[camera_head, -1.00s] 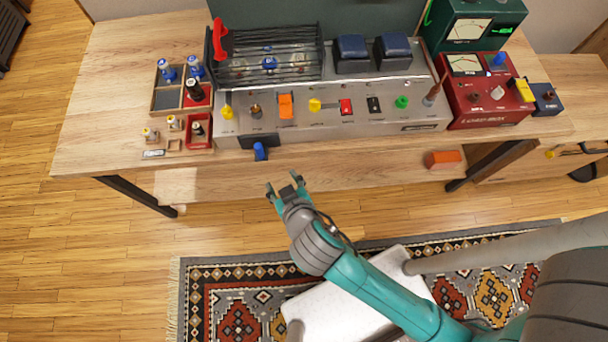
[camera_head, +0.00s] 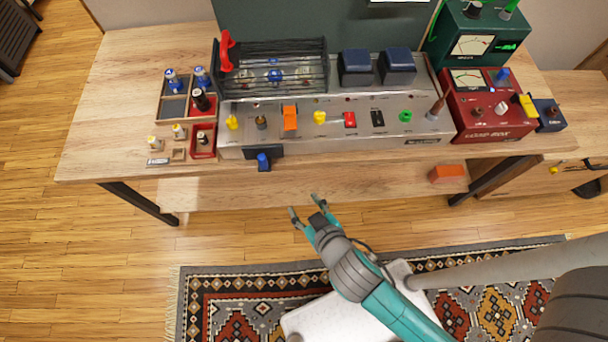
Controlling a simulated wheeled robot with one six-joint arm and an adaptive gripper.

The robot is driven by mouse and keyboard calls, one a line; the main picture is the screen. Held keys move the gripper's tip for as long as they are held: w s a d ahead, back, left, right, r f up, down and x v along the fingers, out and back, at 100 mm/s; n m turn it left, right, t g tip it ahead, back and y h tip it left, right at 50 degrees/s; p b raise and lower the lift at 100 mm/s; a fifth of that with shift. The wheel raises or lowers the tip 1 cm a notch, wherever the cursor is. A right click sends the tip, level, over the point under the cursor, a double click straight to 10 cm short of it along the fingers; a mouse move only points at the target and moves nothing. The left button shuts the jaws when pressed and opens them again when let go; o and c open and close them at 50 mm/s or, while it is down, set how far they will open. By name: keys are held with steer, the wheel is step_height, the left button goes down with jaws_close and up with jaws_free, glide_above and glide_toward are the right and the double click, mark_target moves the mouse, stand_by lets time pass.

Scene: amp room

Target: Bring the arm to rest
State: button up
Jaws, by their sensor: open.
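My gripper (camera_head: 307,206) is open and empty. It is in front of the wooden workbench (camera_head: 125,100), in the air over the floor, apart from the bench's front edge. My teal and grey arm reaches up to it from the lower right. The silver amplifier panel (camera_head: 345,138) with coloured knobs and switches stands on the bench beyond the gripper.
A blue-knobbed black part (camera_head: 263,160) sticks out at the amplifier's front. A red load box (camera_head: 490,115) and a green meter box (camera_head: 470,30) stand at right. A tray (camera_head: 173,107) with tubes is at left. An orange block (camera_head: 447,174) lies right of my gripper. A patterned rug (camera_head: 215,300) covers the floor.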

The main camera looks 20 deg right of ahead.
steer(key=s+d+r+m+t, duration=0.1)
steer(key=s+d+r, duration=0.3)
steer(key=s, duration=0.5)
steer(key=s+d+r+m+t, duration=0.1)
steer(key=s+d+r+t, duration=0.1)
steer(key=s, duration=0.8)
step_height(320, 180, up, 3)
steer(key=shift+s+d+f+t+h, duration=0.15)
steer(key=shift+d+t+h, duration=0.25)
steer(key=shift+d, duration=0.45)
steer(key=shift+s, duration=0.1)
stand_by(0.5)
